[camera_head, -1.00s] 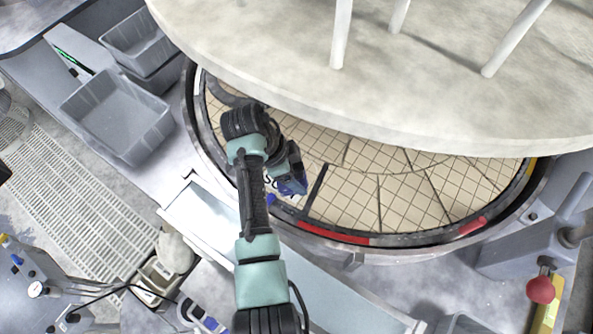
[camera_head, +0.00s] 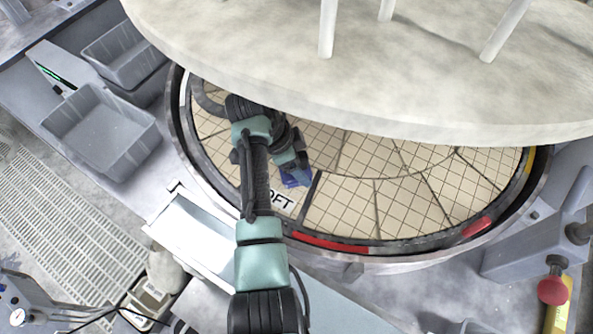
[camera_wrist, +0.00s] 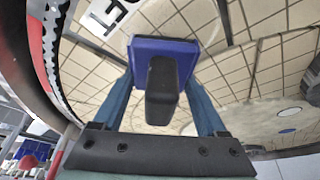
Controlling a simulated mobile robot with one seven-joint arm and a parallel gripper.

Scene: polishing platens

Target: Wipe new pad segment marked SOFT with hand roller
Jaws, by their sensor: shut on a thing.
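My gripper (camera_head: 288,160) is shut on the hand roller (camera_head: 296,178), a blue tool that hangs below the wrist. In the wrist view, the roller (camera_wrist: 180,46) shows a blue body with a black grip held between the two fingers (camera_wrist: 160,88). The pad segment marked SOFT (camera_head: 280,200) lies on the platen near its front-left rim. Its label shows as "OFT" beside my arm, and part of the lettering shows in the wrist view (camera_wrist: 108,12). The roller is over the pad surface next to a dark bar; I cannot tell if it touches.
A large pale round plate (camera_head: 380,70) hangs over the rear of the platen. The raised rim has red strips (camera_head: 330,243). Two grey bins (camera_head: 100,132) stand at left. A white tray (camera_head: 192,238) is in front. A red knob (camera_head: 552,290) is at lower right.

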